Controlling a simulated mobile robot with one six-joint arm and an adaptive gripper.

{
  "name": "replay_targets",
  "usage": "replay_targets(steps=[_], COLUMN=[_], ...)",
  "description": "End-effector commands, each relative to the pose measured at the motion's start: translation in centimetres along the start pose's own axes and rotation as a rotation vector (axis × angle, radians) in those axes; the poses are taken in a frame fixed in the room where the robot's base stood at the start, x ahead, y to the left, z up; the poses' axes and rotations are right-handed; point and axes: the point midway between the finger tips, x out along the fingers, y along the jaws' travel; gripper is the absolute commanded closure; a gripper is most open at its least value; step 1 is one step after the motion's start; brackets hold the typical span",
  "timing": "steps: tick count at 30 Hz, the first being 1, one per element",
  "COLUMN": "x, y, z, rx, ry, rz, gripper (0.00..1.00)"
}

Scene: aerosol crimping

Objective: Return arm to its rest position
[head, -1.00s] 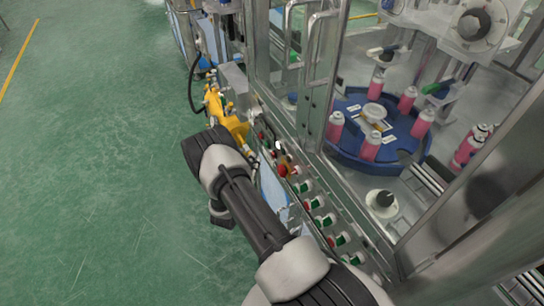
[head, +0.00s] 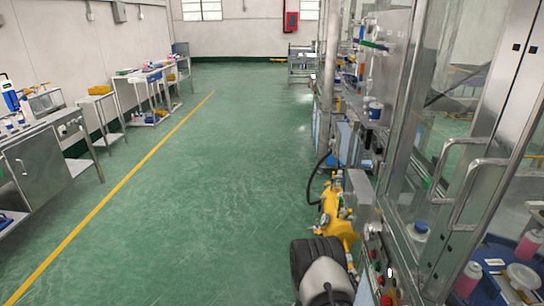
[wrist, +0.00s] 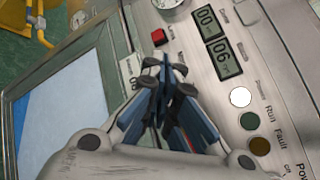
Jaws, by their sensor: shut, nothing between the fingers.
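My gripper (wrist: 166,75) shows in the wrist view with its dark fingers together and nothing between them. It is in front of a grey control panel (wrist: 225,100), and I cannot tell how far off it is. In the head view part of my arm shows at the bottom, right of centre, beside the machine's front. The gripper itself is not visible in the head view.
The panel has a red button (wrist: 158,36), two digital displays (wrist: 222,57) and a pale screen (wrist: 58,112). Yellow equipment (head: 338,218) stands close beyond my arm. The machine's door handles (head: 458,190) are at right. Open green floor (head: 200,190) lies left.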

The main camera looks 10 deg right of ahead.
Motion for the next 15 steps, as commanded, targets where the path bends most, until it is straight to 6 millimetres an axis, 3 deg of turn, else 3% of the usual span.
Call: replay_targets(steps=[5, 10, 15], x=[0.6, 0.4, -1.3], y=[-3.4, -10.1, -16.7], z=[2.3, 5.5, 7.5], rx=[0.093, 0.296, 0.53], ry=[0.051, 0.167, 0.294], rz=[-0.061, -0.179, -0.293], gripper=[1.0, 1.0, 1.0])
